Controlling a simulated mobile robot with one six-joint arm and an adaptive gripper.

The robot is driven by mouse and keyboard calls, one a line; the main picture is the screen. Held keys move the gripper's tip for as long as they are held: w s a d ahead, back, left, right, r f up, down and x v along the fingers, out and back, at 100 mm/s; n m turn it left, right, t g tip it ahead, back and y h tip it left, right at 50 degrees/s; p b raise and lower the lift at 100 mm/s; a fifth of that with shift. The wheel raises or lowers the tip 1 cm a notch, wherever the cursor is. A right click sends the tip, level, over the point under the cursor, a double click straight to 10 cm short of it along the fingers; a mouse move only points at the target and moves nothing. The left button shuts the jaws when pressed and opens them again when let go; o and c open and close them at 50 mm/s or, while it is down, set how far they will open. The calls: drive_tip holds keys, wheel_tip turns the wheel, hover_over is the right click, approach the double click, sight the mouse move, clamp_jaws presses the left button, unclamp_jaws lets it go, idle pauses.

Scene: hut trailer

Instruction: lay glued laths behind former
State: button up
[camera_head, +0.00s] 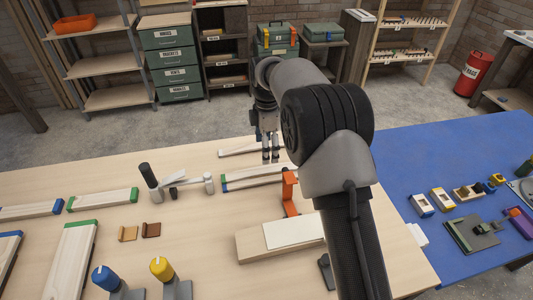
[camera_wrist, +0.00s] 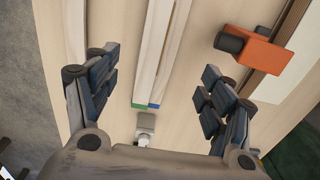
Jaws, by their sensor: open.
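Two pale laths lie side by side on the bench, one with a blue end and one with a green end (camera_head: 250,179). In the wrist view the paired laths (camera_wrist: 160,50) run away between my fingers, their coloured ends nearest me. My gripper (camera_head: 270,157) is open and empty above the bench, and its spread fingers (camera_wrist: 160,95) straddle the pair without touching it. A single lath (camera_head: 238,151) lies near the far bench edge; a pale lath also shows at left in the wrist view (camera_wrist: 72,30). I cannot tell which wooden piece is the former.
An orange clamp (camera_head: 290,192) stands right of the pair, and a black-handled clamp (camera_head: 152,182) stands left. More laths (camera_head: 103,199) lie at left. A wooden block (camera_head: 258,246) lies in front. A blue mat (camera_head: 430,170) with small parts lies at right.

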drive_tip(key=s+d+r+m+t, duration=0.1)
drive_tip(key=s+d+r+m, duration=0.35)
drive_tip(key=s+r, duration=0.4)
drive_tip(key=s+d+r+m+t, duration=0.1)
drive_tip(key=s+d+r+m, duration=0.35)
drive_tip(key=s+r, duration=0.45)
drive_tip(key=s+d+f+m+t, duration=0.1)
drive_tip(key=s+m, duration=0.4)
drive_tip(key=s, duration=0.5)
drive_tip(key=s+d+f+m+t, duration=0.1)
drive_tip(key=s+d+m, duration=0.2)
drive_tip(key=s+m, duration=0.3)
drive_tip(key=s, duration=0.5)
drive_tip(key=shift+f+t, duration=0.15)
drive_tip(key=shift+t, duration=0.15)
drive_tip(key=shift+s+d, duration=0.1)
drive_tip(key=shift+s, duration=0.05)
